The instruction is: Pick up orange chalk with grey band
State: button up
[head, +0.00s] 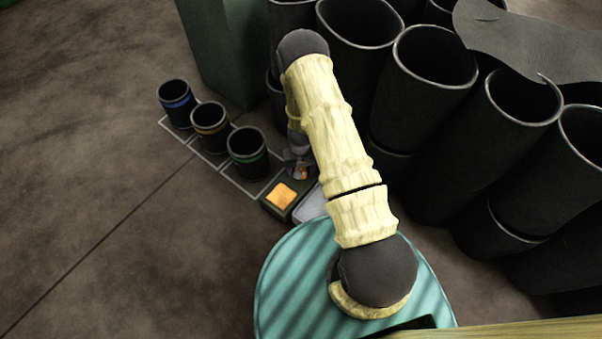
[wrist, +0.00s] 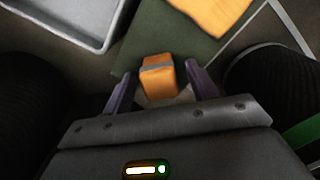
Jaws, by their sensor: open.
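The orange chalk with a grey band (wrist: 158,82) shows as a short block between my fingers in the wrist view, its band across the far end. My gripper (wrist: 161,84) is open, one finger on each side of the chalk, with a visible gap on the right. I cannot tell whether the fingers touch it or what its lower end rests on. In the head view my gripper (head: 299,160) is small and partly hidden by my arm, with a bit of the orange chalk (head: 303,173) showing at its tip.
A dark green board with an orange patch (head: 282,196) lies close by, beside a pale grey tray (head: 310,204). Three black cups with blue (head: 177,103), yellow (head: 211,127) and green (head: 248,153) bands stand left on outlined squares. Large black sleeves (head: 425,85) crowd the right. Floor at left is clear.

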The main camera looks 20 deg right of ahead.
jog(key=shift+c, duration=0.2)
jog(key=c, duration=1.1)
jog(key=shift+r, duration=0.1)
notch_tip(320, 180, up, 10)
jog(key=p, duration=0.6)
